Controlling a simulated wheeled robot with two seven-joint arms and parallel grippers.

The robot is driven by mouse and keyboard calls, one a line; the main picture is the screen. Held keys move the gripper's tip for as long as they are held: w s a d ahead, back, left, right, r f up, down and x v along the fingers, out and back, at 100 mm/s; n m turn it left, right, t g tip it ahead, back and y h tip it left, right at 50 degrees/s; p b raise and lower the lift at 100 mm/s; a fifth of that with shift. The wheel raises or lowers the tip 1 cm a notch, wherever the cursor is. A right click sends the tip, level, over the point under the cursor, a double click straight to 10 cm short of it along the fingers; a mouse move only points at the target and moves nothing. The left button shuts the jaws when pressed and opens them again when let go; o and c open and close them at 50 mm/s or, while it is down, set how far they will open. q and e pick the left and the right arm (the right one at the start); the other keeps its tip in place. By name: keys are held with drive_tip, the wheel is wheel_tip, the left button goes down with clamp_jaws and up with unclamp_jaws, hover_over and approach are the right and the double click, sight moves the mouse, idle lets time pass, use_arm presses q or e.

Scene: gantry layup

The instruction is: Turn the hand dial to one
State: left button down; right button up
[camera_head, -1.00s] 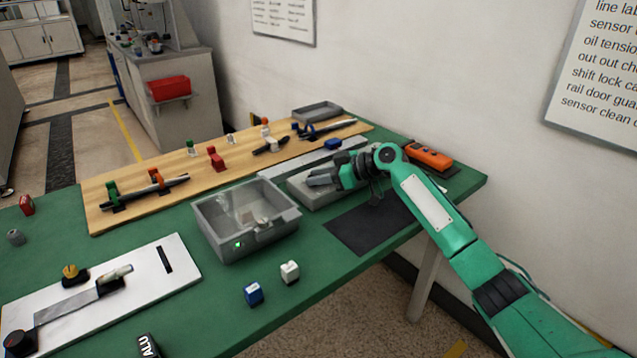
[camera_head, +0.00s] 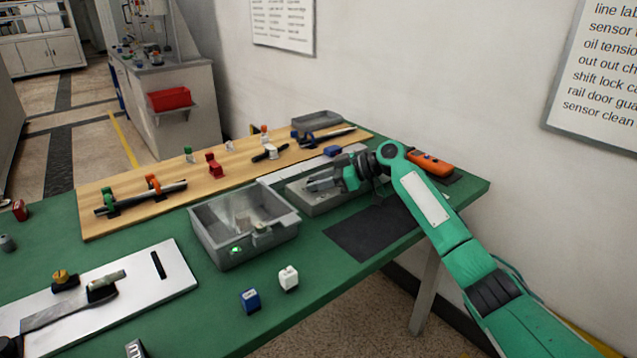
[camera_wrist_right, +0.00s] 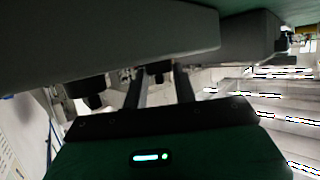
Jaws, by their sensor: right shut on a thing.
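A low grey box (camera_head: 311,204) stands on the green bench, behind the black mat. My right gripper (camera_head: 316,183) is over this box, level with its top, its arm coming in from the right. It is shut on the hand dial, which the gripper and the viewing angle hide, so its setting cannot be read. The right wrist view shows the two dark fingers (camera_wrist_right: 160,90) beside a large grey body (camera_wrist_right: 110,32); the piece between them is too dark to make out. My left gripper is not in view.
An open grey bin (camera_head: 212,243) stands left of the box. An orange handheld device (camera_head: 428,163) lies behind my right wrist. Blue (camera_head: 250,301) and white (camera_head: 288,278) blocks stand near the front edge. A wooden board (camera_head: 235,170) with clamps runs along the back. The black mat (camera_head: 372,232) is bare.

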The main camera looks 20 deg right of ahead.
drive_tip(key=o, duration=1)
drive_tip(key=shift+c, duration=0.2)
drive_tip(key=shift+d, duration=0.15)
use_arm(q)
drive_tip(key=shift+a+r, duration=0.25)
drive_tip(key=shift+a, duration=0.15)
use_arm(e)
drive_tip(key=v, duration=1.3)
drive_tip(key=shift+s+d, duration=0.2)
drive_tip(key=shift+d, duration=0.1)
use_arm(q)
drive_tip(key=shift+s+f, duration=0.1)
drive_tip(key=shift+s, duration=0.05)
use_arm(e)
drive_tip(key=shift+r, duration=0.1)
